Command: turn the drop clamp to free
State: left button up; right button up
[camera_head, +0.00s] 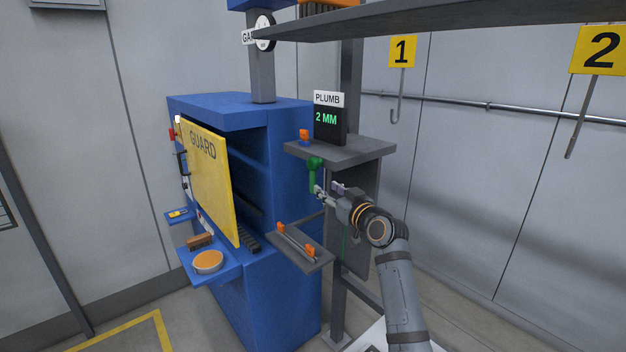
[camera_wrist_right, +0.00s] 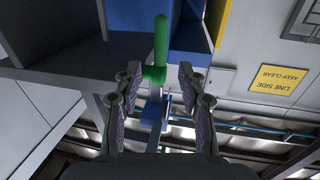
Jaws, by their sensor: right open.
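A green lever (camera_head: 313,172), likely the drop clamp's handle, hangs below the front edge of the grey shelf (camera_head: 352,153) under the PLUMB sign. It points about straight down in the head view. In the right wrist view the green lever (camera_wrist_right: 160,45) shows between and just past the fingertips. My right gripper (camera_head: 326,194) is open at the lever's lower end, and its fingers (camera_wrist_right: 158,78) stand apart on both sides. I see no clear contact. Which clamp setting the lever marks cannot be read. My left gripper is out of view.
A display (camera_head: 328,120) reads 2 MM beside an orange block (camera_head: 304,136). A blue cabinet (camera_head: 270,270) with a yellow GUARD panel (camera_head: 209,180) stands left. A lower grey tray (camera_head: 300,252) holds orange clips. Hooks hang from a rail at right; the floor there looks clear.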

aim_at(315, 180)
jog(key=p+x, duration=0.1)
jog(key=x, duration=0.8)
jog(key=shift+w+a+f+p, duration=0.1)
jog(key=shift+w+p, duration=0.05)
jog(key=shift+p, duration=0.2)
grip_shut()
